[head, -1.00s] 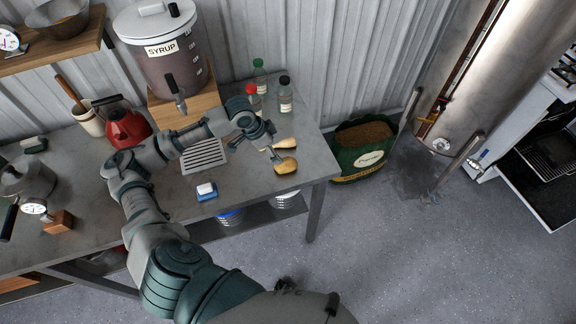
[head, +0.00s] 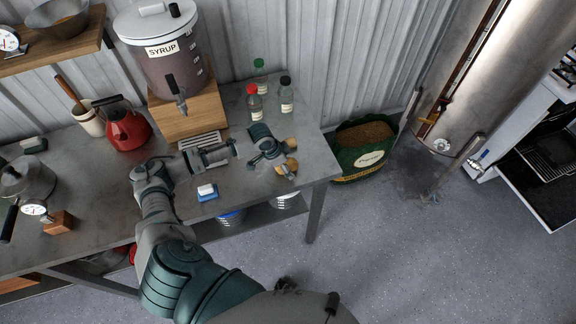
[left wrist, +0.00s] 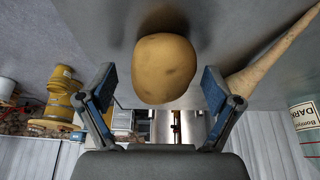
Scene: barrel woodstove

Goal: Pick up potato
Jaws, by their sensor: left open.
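The potato (left wrist: 165,68) is tan and rounded, resting on the grey metal table in the left wrist view. It sits between and just beyond the spread fingers of my left gripper (left wrist: 159,88), with a gap on both sides. In the head view the potato (head: 292,164) lies near the table's right end, partly hidden by my left gripper (head: 286,173), which is over it. My left gripper is open and empty. My right gripper is not in view.
A pale, tapered root vegetable (left wrist: 275,55) lies right of the potato in the wrist view. A blue-and-white block (head: 207,192) is left of the gripper. Several bottles (head: 286,100) stand behind. The table's right edge is close, with a green sack (head: 364,158) beyond.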

